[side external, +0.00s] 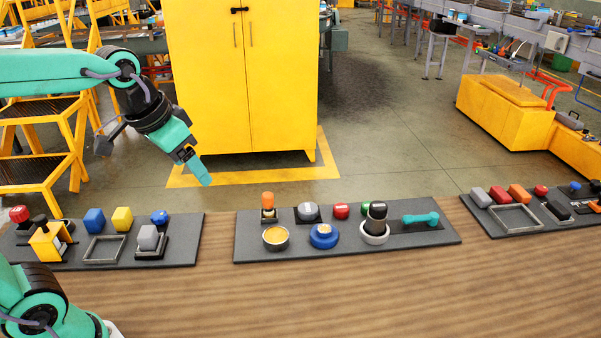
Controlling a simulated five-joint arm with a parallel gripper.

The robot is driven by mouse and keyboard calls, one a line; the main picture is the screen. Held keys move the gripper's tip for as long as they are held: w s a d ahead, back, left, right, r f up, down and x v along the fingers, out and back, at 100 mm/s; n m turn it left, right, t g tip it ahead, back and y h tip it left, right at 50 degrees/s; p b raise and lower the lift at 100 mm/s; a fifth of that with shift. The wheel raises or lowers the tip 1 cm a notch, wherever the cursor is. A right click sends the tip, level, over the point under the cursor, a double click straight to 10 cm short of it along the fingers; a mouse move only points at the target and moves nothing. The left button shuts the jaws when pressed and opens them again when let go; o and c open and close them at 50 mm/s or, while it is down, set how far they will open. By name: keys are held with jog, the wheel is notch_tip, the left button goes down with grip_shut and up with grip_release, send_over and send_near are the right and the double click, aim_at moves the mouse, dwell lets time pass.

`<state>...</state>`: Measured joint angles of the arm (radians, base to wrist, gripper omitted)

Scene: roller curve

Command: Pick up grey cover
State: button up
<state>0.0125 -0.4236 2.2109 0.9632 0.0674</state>
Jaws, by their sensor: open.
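My gripper (200,172) hangs in the air at the upper left, pointing down and to the right. It is open, with nothing visible between its fingers. It is apart from the boards, above and behind the gap between the left and middle ones. A small grey block-like piece (149,237), possibly the grey cover, sits on a dark framed base on the left board (185,256). Another grey piece (480,197) lies at the left of the right board (513,232). I cannot tell for certain which is the cover.
The left board also holds a blue piece (94,220), a yellow piece (122,218) and an empty square frame (104,249). The middle board (420,239) carries several round parts and a teal dumbbell-shaped handle (420,219). The wooden table (330,300) is clear in front.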

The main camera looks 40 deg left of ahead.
jog(key=w+g, duration=0.1)
jog(key=w, duration=0.8)
jog(key=m+g, duration=0.3)
send_over(307, 208)
jog(key=f, duration=1.7)
jog(key=shift+s+a+f, duration=0.1)
jog(key=shift+s+a, duration=0.05)
jog(key=shift+s, duration=0.1)
jog(key=shift+w+f+m, duration=0.25)
jog(key=shift+f+m, duration=0.05)
jog(key=shift+f, duration=4.1)
jog(key=c, duration=1)
jog(key=shift+c, duration=0.2)
